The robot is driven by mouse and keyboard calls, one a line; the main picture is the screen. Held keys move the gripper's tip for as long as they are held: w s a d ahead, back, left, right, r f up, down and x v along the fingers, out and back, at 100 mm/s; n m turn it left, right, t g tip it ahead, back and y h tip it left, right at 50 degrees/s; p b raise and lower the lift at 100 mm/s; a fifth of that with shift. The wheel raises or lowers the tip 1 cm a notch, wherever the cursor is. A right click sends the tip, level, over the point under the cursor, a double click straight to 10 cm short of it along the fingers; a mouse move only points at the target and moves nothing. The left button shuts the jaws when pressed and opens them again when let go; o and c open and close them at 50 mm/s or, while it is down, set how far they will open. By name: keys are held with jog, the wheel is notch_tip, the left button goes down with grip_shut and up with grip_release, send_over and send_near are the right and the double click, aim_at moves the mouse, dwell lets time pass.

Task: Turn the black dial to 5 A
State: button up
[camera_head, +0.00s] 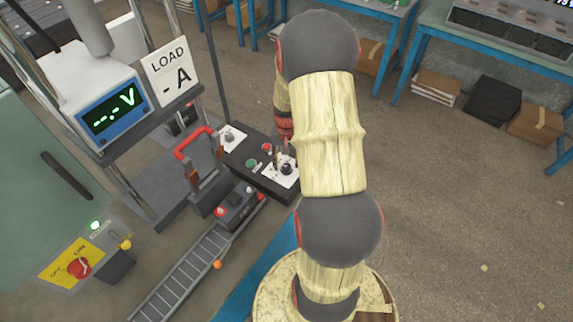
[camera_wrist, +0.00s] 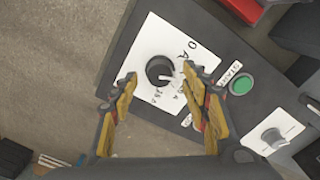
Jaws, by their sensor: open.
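The black dial (camera_wrist: 159,69) sits on a white scale plate (camera_wrist: 146,45) on a dark control panel (camera_wrist: 197,22). Its white mark seems to face right and slightly down in the wrist view. "0 A" is printed up and right of it; smaller amp marks below are partly hidden or too small to read surely. My gripper (camera_wrist: 160,77) is open, with one yellow-padded finger on each side of the dial; I cannot tell whether either touches it. In the head view the dial (camera_head: 287,169) shows just below my gripper (camera_head: 282,158).
The LOAD sign (camera_head: 172,72) reads "- A" and the voltage display (camera_head: 113,112) shows dashes.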

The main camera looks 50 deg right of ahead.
aim_at(286, 166)
notch_tip(286, 166, up, 10)
dwell(0.3)
dwell(0.5)
jog(key=s+a+r+n+t, duration=0.2)
jog(key=a+r, duration=0.5)
jog(key=a, duration=0.4)
jog(key=s+a+r+n+t, duration=0.1)
jog(key=s+a+r+n, duration=0.3)
jog(key=a+r, duration=0.3)
jog(key=s+a+r+n+t, duration=0.2)
jog(key=a+r, duration=0.5)
jog(key=a, duration=0.8)
jog(key=shift+s+r+n+t, duration=0.3)
jog(key=shift+s+n, duration=0.5)
jog(key=shift+n, duration=0.3)
jog(key=shift+d, duration=0.1)
jog(key=shift+c, duration=0.6)
